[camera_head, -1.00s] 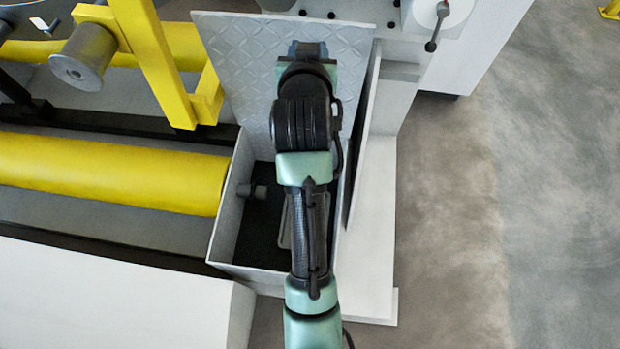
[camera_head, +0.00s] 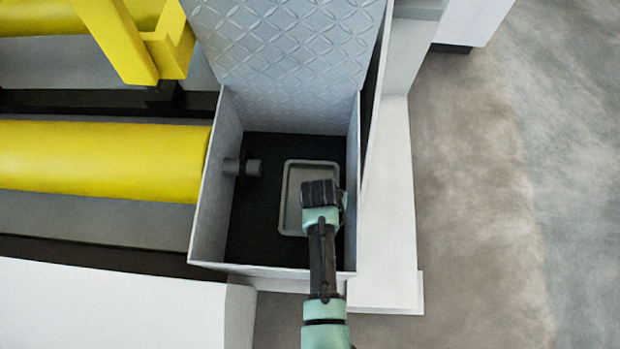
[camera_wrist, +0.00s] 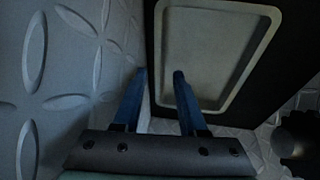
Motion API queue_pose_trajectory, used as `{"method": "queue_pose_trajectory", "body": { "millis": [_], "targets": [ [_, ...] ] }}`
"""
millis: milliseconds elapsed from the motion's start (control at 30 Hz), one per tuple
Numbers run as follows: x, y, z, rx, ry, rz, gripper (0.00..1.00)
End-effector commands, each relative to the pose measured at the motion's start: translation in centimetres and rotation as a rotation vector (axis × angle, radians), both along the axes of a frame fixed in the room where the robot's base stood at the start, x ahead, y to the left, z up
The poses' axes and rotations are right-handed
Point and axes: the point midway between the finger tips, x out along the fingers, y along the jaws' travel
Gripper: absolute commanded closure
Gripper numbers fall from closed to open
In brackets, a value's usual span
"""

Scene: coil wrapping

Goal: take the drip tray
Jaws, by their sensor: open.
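The drip tray (camera_head: 292,195) is a shallow grey rectangular tray with a raised rim. It lies on the dark floor of the open box, towards its right side, partly hidden by my arm in the head view. In the wrist view the tray (camera_wrist: 220,50) fills the upper middle. My gripper (camera_wrist: 160,75) is open and empty, with two blue fingers. In that picture the tray's left rim shows between the fingertips: the left finger is outside it, the right finger over the tray. I cannot tell the height gap or any contact. The head view hides the fingers.
The box (camera_head: 207,200) has thin grey walls close around my arm. Its patterned lid (camera_head: 285,50) stands raised at the back. A dark cylindrical fitting (camera_head: 242,167) sticks inward from the left wall. A yellow roller (camera_head: 100,160) lies left; open floor (camera_head: 470,200) is right.

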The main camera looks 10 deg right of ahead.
Motion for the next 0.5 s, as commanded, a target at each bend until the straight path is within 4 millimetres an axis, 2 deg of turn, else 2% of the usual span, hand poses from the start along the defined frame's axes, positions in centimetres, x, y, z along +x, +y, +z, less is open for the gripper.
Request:
{"method": "queue_pose_trajectory", "body": {
  "millis": [33, 267, 500],
  "targets": [
    [0.2, -0.2, -1.1, 0.0, -0.001, -0.001, 0.58],
    [0.6, -0.5, -2.1, -0.001, -0.002, -0.001, 0.58],
    [1.9, -1.1, -4.9, 0.0, -0.004, 0.0, 0.58]
  ]
}}
